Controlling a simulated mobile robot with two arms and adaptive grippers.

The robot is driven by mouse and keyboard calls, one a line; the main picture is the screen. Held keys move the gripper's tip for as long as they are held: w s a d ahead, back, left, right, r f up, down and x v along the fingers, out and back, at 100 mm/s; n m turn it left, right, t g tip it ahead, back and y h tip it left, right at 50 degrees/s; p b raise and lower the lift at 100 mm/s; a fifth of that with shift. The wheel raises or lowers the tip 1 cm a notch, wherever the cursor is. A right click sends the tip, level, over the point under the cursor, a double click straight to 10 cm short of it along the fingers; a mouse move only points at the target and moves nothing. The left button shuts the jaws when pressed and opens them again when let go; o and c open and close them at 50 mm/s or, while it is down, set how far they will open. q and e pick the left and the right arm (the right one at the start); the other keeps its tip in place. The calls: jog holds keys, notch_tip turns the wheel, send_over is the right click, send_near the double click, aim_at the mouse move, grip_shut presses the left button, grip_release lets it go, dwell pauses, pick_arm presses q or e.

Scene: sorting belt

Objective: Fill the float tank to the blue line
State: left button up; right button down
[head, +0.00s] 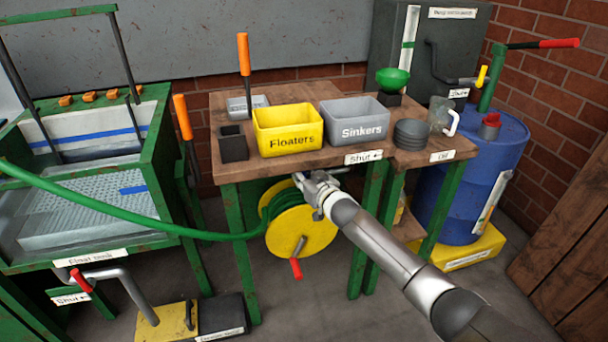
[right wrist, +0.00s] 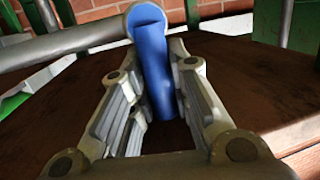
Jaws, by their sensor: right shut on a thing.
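The float tank (head: 163,172) stands at the left in a green frame, with a blue line (head: 88,141) across its back wall. A pale perforated surface shows inside; I cannot tell the water level. A green hose (head: 120,218) runs from the left edge across the tank's front to a yellow reel (head: 301,232) under the bench; its far end is out of view. My right gripper (head: 310,188) is at the bench's front edge, below the "Shut" label. In the right wrist view, my right gripper (right wrist: 157,100) is shut on a blue lever (right wrist: 154,50) joined to a grey pipe (right wrist: 75,43).
The bench (head: 232,172) holds a yellow Floaters bin (head: 288,130), a grey Sinkers bin (head: 357,122), black discs and a clear jug (head: 440,115). A blue drum (head: 470,175) stands right. A red-handled valve (head: 80,280) with a "Shut" label is below the tank.

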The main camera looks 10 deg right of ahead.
dwell(0.3)
jog(key=c, duration=1.3)
grip_release()
jog(key=shift+v, duration=6)
